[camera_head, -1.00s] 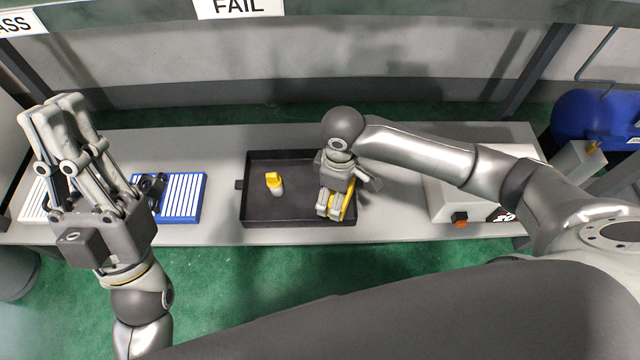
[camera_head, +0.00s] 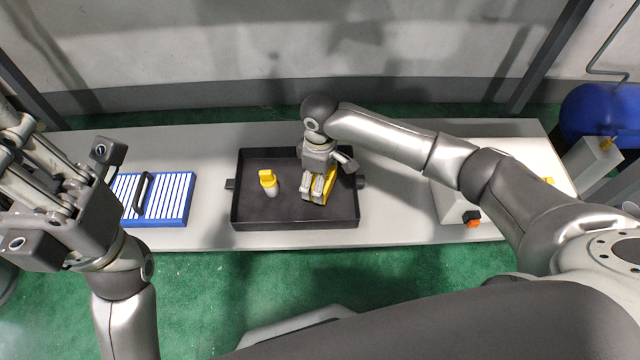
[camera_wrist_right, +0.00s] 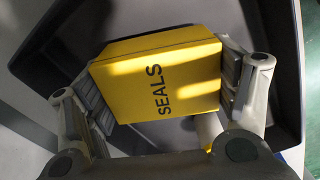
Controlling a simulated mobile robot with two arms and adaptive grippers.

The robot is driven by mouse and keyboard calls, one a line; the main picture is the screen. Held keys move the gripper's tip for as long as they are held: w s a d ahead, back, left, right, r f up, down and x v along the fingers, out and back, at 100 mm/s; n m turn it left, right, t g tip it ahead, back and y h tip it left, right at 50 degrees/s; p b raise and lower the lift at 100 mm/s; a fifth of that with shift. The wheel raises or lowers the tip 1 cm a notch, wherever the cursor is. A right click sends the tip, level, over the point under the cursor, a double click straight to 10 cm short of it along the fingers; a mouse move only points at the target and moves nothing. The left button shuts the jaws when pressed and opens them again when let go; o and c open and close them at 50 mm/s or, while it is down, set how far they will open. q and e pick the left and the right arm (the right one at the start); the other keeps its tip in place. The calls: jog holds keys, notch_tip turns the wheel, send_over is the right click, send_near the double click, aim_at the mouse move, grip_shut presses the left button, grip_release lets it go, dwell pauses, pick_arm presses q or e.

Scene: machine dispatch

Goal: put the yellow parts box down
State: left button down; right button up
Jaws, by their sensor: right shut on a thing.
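The yellow parts box (camera_wrist_right: 158,75) is marked SEALS and sits between the two fingers of my right gripper (camera_wrist_right: 160,85) in the right wrist view. In the head view the right gripper (camera_head: 318,188) is over the right half of a black tray (camera_head: 296,223), and part of the yellow box (camera_head: 331,184) shows beside its fingers. I cannot tell whether the box touches the tray floor. My left gripper (camera_head: 25,150) is at the far left, nearer the camera than the table, partly cut off by the picture edge; its fingers look spread and nothing shows between them.
A small yellow-topped white bottle (camera_head: 268,182) stands in the tray's left half. A blue and white striped case (camera_head: 172,198) with a dark handle lies left of the tray. A white machine (camera_head: 452,205) with an orange button is at right. Bare grey table (camera_head: 215,160) lies between.

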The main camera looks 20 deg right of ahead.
jog(key=shift+f, duration=0.65)
jog(key=o, duration=1.1)
jog(key=shift+f, duration=0.1)
jog(key=shift+c, duration=0.2)
